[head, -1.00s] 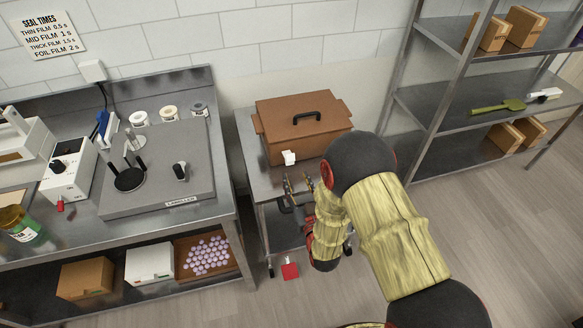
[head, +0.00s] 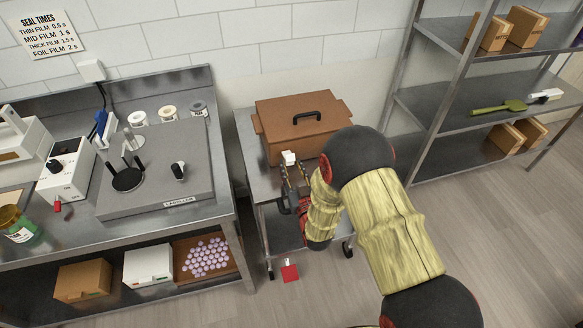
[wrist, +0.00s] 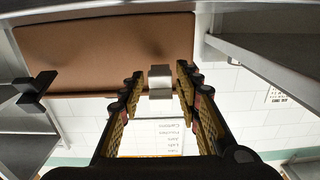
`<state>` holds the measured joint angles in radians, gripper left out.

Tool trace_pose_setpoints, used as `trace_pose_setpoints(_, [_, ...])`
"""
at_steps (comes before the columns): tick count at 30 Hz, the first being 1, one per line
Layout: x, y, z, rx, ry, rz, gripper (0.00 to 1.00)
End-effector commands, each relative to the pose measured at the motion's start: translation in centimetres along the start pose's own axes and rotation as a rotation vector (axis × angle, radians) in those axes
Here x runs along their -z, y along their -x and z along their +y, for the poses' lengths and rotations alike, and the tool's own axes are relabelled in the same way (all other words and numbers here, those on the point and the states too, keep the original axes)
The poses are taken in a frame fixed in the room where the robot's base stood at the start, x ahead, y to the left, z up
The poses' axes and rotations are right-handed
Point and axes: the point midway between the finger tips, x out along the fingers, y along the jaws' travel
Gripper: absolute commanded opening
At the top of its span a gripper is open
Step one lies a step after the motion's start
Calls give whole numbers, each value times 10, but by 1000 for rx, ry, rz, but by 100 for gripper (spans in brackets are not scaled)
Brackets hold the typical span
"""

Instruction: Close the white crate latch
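In the wrist view the latch (wrist: 160,82) is a pale block against the crate's brown face (wrist: 100,55). My gripper (head: 292,173) is open just in front of the latch. In the wrist view its two fingers (wrist: 158,92) stand on either side of the latch, with a visible gap on each side. I cannot tell whether the fingertips reach past it.
A steel bench (head: 225,188) with a labeller plate stands to the left of the cart. A metal shelf rack (head: 470,90) with cardboard boxes stands to the right. A red object (head: 290,273) lies low by the cart. The floor at right is clear.

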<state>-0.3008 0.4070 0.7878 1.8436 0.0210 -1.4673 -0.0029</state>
Motion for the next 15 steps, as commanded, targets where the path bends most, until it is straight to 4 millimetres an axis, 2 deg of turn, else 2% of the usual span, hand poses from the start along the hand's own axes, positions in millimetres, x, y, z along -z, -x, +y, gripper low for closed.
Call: trace_pose_setpoints(15, [0,0,0,0,0,0,2])
